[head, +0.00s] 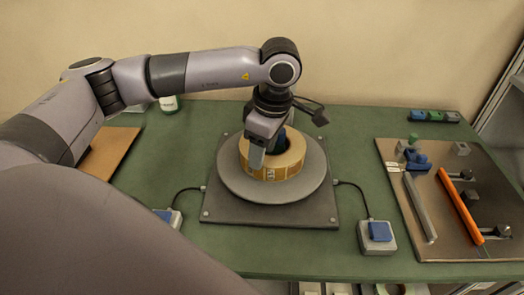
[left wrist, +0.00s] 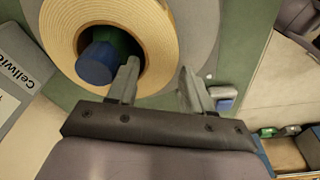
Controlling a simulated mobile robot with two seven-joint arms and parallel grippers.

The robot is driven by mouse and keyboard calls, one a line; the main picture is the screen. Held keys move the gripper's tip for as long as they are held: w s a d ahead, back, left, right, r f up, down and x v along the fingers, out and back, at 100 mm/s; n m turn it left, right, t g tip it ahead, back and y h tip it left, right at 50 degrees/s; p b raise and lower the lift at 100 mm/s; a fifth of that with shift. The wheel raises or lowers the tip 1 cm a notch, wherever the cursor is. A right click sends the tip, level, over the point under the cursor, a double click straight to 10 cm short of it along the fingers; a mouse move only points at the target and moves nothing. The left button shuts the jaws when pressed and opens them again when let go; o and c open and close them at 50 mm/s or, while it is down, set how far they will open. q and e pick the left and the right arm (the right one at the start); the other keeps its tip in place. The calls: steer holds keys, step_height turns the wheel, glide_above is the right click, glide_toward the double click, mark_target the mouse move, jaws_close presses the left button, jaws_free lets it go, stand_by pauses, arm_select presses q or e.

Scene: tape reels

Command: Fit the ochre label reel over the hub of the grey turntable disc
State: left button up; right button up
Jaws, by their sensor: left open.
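The ochre label reel (head: 287,168) lies around the blue-topped hub (head: 282,143) on the grey turntable disc (head: 234,187), apparently flat. In the left wrist view, the pale reel face (left wrist: 160,35) rings a dark hole with the blue hub end (left wrist: 97,65) inside, off-centre in this slanted view. My left gripper (head: 268,148) is open at the reel. In the left wrist view, one finger of this gripper (left wrist: 157,70) overlaps the hole and the other is beyond the reel's outer edge. Contact with the reel cannot be told. My right gripper is not in view.
The disc stands on a dark square plate (head: 220,210) on the green table (head: 350,125). Cables run to two blue-button boxes, one at the right (head: 377,237). A brown board (head: 390,155) with tools and clamps lies far right. A brown panel (head: 108,153) lies left.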

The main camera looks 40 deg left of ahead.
arm_select(q)
step_height(320, 180, up, 11)
steer(key=d, duration=0.1)
steer(key=shift+w+d, duration=0.15)
steer(key=shift+d, duration=0.2)
steer(key=shift+f, duration=0.15)
stand_by(0.7)
